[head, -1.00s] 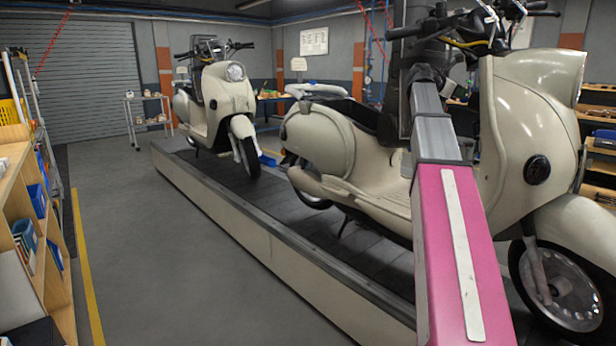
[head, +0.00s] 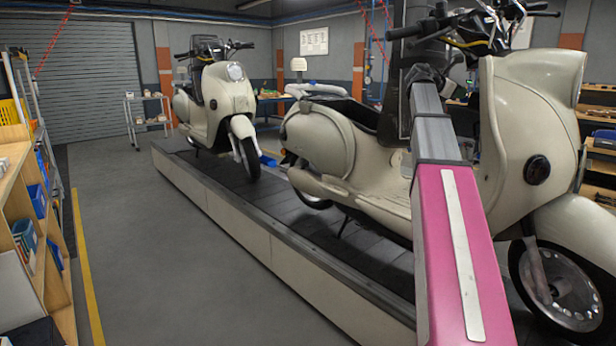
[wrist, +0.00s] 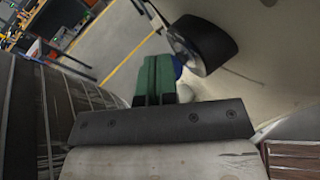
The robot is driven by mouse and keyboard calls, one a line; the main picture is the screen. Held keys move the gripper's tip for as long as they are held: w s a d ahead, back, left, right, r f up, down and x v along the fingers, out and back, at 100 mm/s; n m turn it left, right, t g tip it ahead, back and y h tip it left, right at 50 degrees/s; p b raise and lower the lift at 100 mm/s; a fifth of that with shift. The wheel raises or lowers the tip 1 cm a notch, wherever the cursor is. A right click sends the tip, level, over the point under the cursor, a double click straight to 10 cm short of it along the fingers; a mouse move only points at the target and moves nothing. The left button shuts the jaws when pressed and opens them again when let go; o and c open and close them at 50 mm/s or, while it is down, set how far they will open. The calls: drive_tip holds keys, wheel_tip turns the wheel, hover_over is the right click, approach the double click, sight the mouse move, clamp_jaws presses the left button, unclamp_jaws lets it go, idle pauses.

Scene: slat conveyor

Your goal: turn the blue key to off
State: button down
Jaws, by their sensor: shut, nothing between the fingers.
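The near cream scooter (head: 340,165) stands upright on the slat conveyor at the right in the head view. My gripper (wrist: 158,60), with green fingers, is shut and empty in the wrist view. A small blue piece, likely the blue key (wrist: 178,67), shows just right of the fingertips. It is largely hidden by the fingers and a dark rounded part (wrist: 208,44) on the cream bodywork (wrist: 270,65). I cannot tell whether the fingers touch it or which way it is turned. In the head view my arm crosses in front of the scooter and the key is not visible.
A second cream scooter (head: 218,105) stands further back on the slat conveyor (head: 230,225). A wooden shelf (head: 15,180) with blue bins is at the left. The grey floor (head: 130,240) between shelf and conveyor is clear. A small cart (head: 148,115) stands at the back.

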drive_tip(key=shift+f, duration=0.95)
idle(1.2)
drive_tip(key=r+v, duration=0.1)
drive_tip(key=v, duration=0.7)
drive_tip(key=shift+r, duration=0.25)
idle(1.0)
drive_tip(key=shift+w, duration=0.1)
